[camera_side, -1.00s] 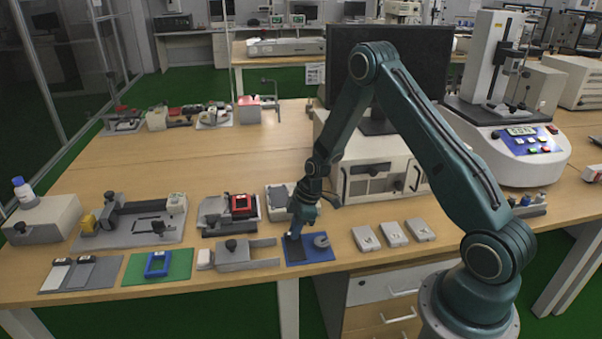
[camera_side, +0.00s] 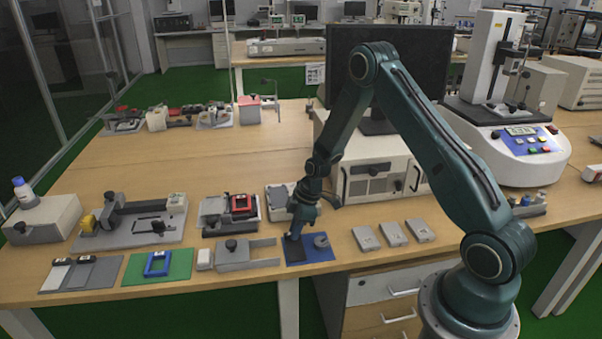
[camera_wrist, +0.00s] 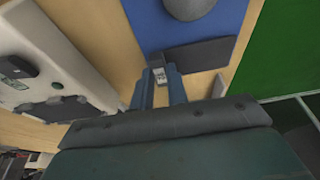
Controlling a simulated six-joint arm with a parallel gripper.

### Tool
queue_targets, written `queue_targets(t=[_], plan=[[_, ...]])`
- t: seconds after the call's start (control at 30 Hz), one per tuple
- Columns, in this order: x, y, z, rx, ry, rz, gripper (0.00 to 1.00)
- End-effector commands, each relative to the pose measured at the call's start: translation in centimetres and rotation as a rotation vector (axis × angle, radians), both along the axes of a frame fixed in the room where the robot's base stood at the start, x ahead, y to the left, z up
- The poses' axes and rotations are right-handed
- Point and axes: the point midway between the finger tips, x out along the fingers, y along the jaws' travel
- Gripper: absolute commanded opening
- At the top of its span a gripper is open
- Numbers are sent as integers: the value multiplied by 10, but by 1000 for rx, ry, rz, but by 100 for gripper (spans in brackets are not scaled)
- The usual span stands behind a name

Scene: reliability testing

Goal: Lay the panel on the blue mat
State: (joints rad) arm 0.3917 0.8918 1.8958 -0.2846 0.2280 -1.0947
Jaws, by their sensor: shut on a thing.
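The blue mat (camera_side: 322,254) lies near the table's front edge in the side view, and fills the top of the wrist view (camera_wrist: 145,28). The dark grey panel (camera_side: 295,251) is at the mat's left part, below my gripper (camera_side: 295,237). In the wrist view the panel (camera_wrist: 205,53) is at my fingertips (camera_wrist: 160,76), overlapping the mat's edge. My gripper is shut on the panel, fingers pointing down. I cannot tell whether the panel lies fully flat on the mat. A grey round piece (camera_side: 321,240) rests on the mat, right of the panel.
Left of the mat are a grey bracket fixture (camera_side: 248,255) and a green mat (camera_side: 183,266) with a blue frame (camera_side: 157,264). Several small grey plates (camera_side: 393,233) lie to the right. A large beige instrument (camera_side: 362,178) stands behind. The table's front edge is close.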

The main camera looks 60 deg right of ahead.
Motion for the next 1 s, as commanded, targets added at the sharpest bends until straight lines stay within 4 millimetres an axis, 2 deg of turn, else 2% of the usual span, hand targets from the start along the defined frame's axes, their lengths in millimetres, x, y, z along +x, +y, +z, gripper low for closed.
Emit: queue_targets(t=[0.7, 0.73, 0.83, 1.0], plan=[[0, 0, -4, 0, 0, 0, 0], [0, 0, -4, 0, 0, 0, 19], [0, 0, -4, 0, 0, 0, 39], [0, 0, -4, 0, 0, 0, 41]])
